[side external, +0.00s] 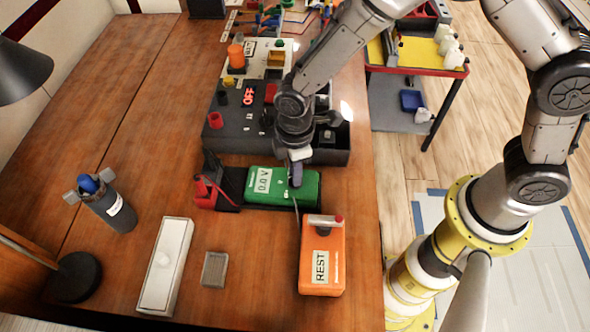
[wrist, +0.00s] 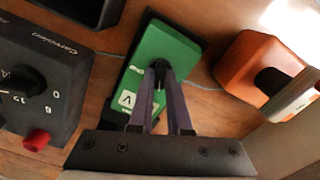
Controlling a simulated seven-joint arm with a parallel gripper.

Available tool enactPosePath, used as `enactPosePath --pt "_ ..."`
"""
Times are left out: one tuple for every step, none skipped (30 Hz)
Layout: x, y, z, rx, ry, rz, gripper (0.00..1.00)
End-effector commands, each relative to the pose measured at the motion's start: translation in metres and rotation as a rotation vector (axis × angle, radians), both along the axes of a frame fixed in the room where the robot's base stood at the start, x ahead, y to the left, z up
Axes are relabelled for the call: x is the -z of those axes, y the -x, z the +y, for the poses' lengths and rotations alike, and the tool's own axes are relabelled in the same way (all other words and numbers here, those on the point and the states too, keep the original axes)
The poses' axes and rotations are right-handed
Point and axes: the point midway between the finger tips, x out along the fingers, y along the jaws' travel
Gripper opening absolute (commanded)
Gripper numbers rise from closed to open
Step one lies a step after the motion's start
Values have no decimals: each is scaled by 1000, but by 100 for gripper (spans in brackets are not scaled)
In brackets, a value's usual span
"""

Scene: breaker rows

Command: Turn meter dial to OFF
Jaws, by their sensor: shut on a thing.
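The meter is a green box (side external: 262,199) with a white display reading 0.0 V, lying on the wooden table in the middle of the side view. It also shows in the wrist view (wrist: 180,48). My gripper (side external: 296,178) points down over the right part of its top face. In the wrist view, my gripper's two fingers (wrist: 160,70) meet over the green face, shut on the small dark dial (wrist: 159,79). The fingers hide most of the dial, so its setting and the OFF mark cannot be read.
An orange box labelled REST (side external: 321,277) stands close in front, with a cable toward the meter. A black panel (side external: 237,140) with knobs is behind. Red-and-black plugs (side external: 207,188) are at the meter's left.

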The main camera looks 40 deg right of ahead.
Motion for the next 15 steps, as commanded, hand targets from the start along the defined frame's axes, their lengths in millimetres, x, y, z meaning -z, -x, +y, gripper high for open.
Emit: enactPosePath --pt "-1 -1 1 -43 -3 -3 0" --pt "-1 -1 1 -72 -3 -3 0" --pt "-1 -1 1 -109 -2 -3 0" --pt "-1 -1 1 -138 -2 -3 0" --pt "0 -1 1 -166 -2 -3 0" --pt "0 0 1 -202 -2 -3 0" --pt "0 0 1 -230 -2 -3 0" --pt "0 0 1 -257 -2 -3 0" --pt "-1 -1 1 -292 -2 -3 0" --pt "-1 -1 1 -317 -2 -3 0" --pt "0 -1 1 -342 -1 -3 0" --pt "0 0 1 -374 -1 -3 0" --pt "0 0 1 -396 -1 -3 0" --pt "0 0 1 -418 -1 -2 0" --pt "0 0 1 -445 -1 -2 0"
